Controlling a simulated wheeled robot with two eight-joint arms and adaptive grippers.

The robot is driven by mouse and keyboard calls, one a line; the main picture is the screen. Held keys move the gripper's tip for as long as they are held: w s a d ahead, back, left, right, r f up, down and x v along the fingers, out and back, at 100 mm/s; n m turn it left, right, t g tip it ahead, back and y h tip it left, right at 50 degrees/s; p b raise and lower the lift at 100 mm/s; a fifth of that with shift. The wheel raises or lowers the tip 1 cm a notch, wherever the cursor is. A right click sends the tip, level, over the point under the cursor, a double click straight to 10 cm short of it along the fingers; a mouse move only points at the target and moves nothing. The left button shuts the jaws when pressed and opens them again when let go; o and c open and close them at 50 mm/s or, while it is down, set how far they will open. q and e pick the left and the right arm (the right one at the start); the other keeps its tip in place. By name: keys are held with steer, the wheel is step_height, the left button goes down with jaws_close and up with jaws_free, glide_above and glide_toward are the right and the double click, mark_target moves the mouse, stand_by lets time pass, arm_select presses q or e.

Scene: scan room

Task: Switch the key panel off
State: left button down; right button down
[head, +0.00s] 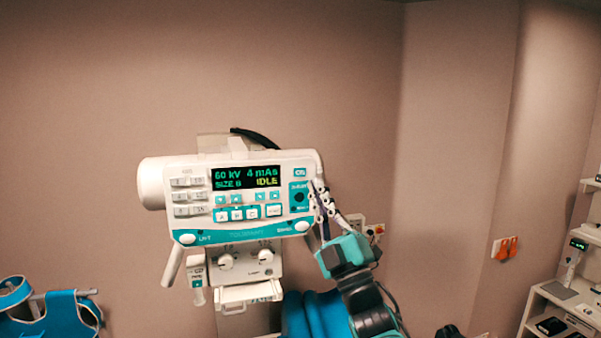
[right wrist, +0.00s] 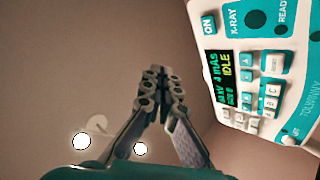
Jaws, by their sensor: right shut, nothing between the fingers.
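The key panel (head: 245,238) is a white and teal console on the wall unit, shown at the middle of the head view. Its dark display (head: 246,177) is lit and reads 60 kV, 4 mAs, SIZE B, IDLE. The teal ON key (head: 299,172) is at its upper right; it also shows in the right wrist view (right wrist: 209,23). My right gripper (head: 318,188) is shut and empty beside the panel's right edge, below and right of the ON key. In the right wrist view its fingertips (right wrist: 154,73) point up, left of the panel. My left gripper is out of view.
A lower unit with knobs (head: 245,262) hangs under the panel. A wall socket (head: 374,231) is behind my right arm. A blue apron (head: 60,312) hangs at lower left. A white shelf (head: 560,305) stands at right. The wall above is bare.

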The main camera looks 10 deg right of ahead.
mark_target(300, 172)
steer(key=shift+w+a+b, duration=0.15)
steer(key=shift+w+b, duration=0.6)
steer(key=shift+w, duration=3.65)
steer(key=shift+w, duration=0.15)
steer(key=shift+w, duration=0.3)
steer(key=shift+w, duration=0.35)
steer(key=shift+s, duration=0.9)
